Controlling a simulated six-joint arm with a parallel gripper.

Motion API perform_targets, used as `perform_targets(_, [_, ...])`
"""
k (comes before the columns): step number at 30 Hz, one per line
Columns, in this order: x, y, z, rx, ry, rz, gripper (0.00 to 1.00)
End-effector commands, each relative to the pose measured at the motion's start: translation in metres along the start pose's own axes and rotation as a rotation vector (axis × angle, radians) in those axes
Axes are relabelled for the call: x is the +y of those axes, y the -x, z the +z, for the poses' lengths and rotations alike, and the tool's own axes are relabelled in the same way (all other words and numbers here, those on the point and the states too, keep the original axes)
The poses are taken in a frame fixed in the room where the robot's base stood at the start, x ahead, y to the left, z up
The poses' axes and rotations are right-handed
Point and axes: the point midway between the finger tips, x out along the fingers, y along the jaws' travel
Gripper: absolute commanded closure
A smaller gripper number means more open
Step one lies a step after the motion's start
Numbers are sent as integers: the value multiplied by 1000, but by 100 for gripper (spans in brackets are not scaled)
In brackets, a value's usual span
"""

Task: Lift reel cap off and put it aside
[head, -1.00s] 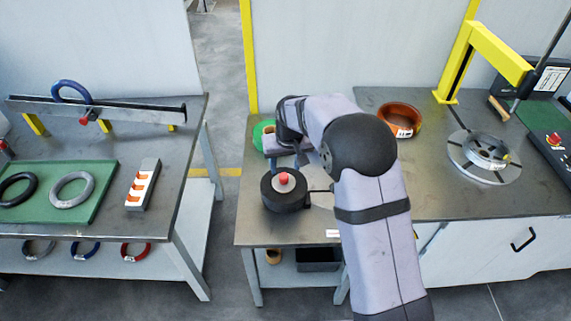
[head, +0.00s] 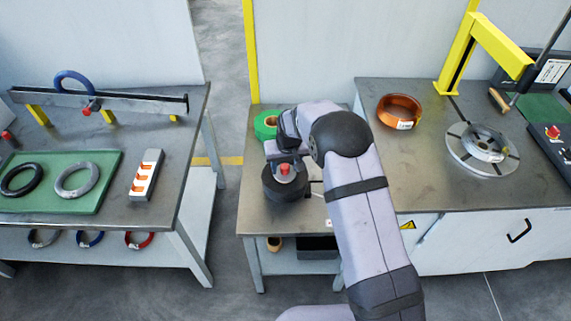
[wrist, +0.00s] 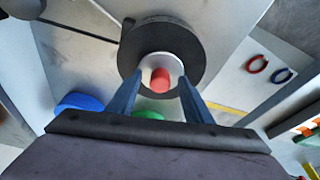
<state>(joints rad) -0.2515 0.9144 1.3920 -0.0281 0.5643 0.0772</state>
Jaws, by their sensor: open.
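The reel cap shows a red knob (head: 284,169) on a pale disc, on top of a black reel (head: 286,190) on the middle table. My gripper (wrist: 158,95) is open, with one blue-grey finger on each side of the knob. In the head view my gripper (head: 285,160) is at the reel's top, pointing down. I cannot tell whether the fingers touch the knob.
A green spool (head: 265,125) stands behind the reel, near my wrist. A copper coil (head: 399,110) and a round slotted plate (head: 482,150) lie on the right bench. The bench between them and the middle table's front are clear. The left bench holds a green mat (head: 100,190) with rings.

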Motion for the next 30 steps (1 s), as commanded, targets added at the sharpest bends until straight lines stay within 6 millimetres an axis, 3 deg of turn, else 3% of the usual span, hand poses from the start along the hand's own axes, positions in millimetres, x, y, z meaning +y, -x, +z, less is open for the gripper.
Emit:
perform_targets(3, [0,0,0,0,0,0,54])
perform_targets(9, [0,0,0,0,0,0,100])
perform_targets(10, [0,0,0,-1,0,0,100])
perform_targets(11, [0,0,0,-1,0,0,81])
perform_targets(13, [0,0,0,-1,0,0,97])
perform_targets(14, [0,0,0,-1,0,0,100])
perform_targets(30, [0,13,-4,0,0,0,100])
